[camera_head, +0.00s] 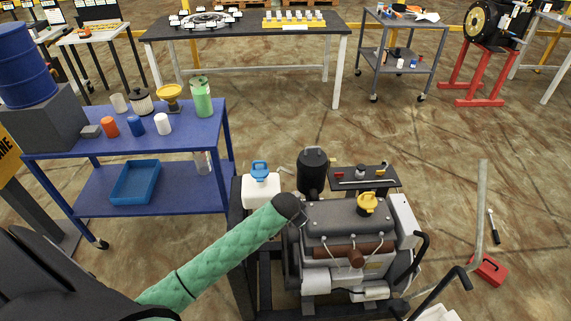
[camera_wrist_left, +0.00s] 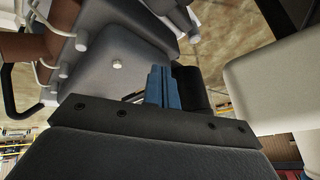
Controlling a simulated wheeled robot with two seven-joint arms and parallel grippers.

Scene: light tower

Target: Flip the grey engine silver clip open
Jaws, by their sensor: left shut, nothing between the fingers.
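The grey engine (camera_head: 345,220) stands in the lower middle of the head view, with a yellow cap (camera_head: 367,203) on its cover. My left arm, in a green sleeve, reaches to the engine's left side. Its dark end (camera_head: 290,208) is beside the cover, and its fingers cannot be made out there. In the left wrist view, my left gripper's blue fingers (camera_wrist_left: 158,86) are together and empty, close to the grey engine casing (camera_wrist_left: 122,58). A small silver knob (camera_wrist_left: 117,64) shows on that casing. I cannot make out the silver clip for certain. My right gripper is out of view.
A white tank with a blue cap (camera_head: 261,188) and a black canister (camera_head: 312,172) stand close to the left gripper. A tool tray (camera_head: 388,176) lies behind the engine. A blue cart (camera_head: 190,145) is at left. A red box (camera_head: 489,270) lies on the floor at right.

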